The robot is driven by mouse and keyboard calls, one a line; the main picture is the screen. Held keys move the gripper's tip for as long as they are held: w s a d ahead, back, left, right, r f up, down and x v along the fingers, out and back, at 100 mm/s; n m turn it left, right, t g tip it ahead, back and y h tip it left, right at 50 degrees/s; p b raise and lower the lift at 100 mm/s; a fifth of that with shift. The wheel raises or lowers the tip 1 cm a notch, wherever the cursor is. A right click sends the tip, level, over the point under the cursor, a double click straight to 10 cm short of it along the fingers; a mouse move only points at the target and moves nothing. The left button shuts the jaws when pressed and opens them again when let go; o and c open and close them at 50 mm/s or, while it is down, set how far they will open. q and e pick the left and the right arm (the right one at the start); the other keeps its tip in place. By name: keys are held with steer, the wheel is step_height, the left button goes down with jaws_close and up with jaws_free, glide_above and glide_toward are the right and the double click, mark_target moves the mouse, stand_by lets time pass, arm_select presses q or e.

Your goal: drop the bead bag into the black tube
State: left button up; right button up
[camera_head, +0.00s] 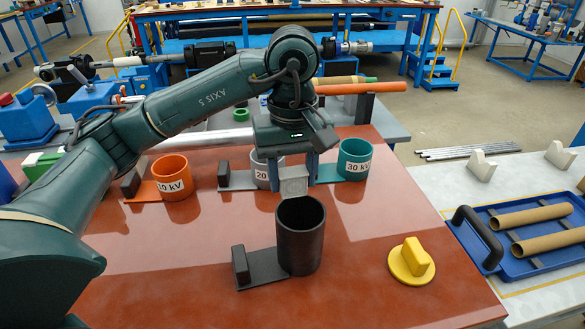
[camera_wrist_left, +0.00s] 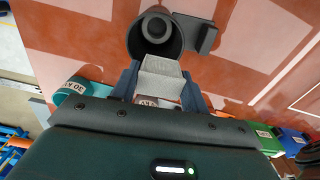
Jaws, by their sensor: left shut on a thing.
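My left gripper (camera_head: 292,172) is shut on the bead bag (camera_head: 293,184), a pale grey block-like bag. It holds the bag upright at the far side of the black tube's mouth, apparently above the rim. The black tube (camera_head: 301,245) stands open-topped on the red table, with a flat black handle at its left. In the left wrist view the bag (camera_wrist_left: 162,72) sits between the fingers, just below the tube's round opening (camera_wrist_left: 133,42). A grey round piece (camera_wrist_left: 156,25) shows inside the tube. My right gripper is in neither view.
Behind stand an orange "10 kV" cup (camera_head: 172,182), a grey "20" cup (camera_head: 261,172) partly hidden by the gripper, and a teal "30 kV" cup (camera_head: 354,160). A yellow lid-like piece (camera_head: 411,262) lies right of the tube. A blue tray (camera_head: 508,262) holds brown tubes.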

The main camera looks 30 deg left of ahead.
mark_target(293, 172)
arm_select(q)
steer(key=o, duration=1)
steer(key=shift+o, duration=0.2)
step_height(293, 172, up, 13)
steer(key=p, duration=0.2)
steer(key=shift+r, duration=0.15)
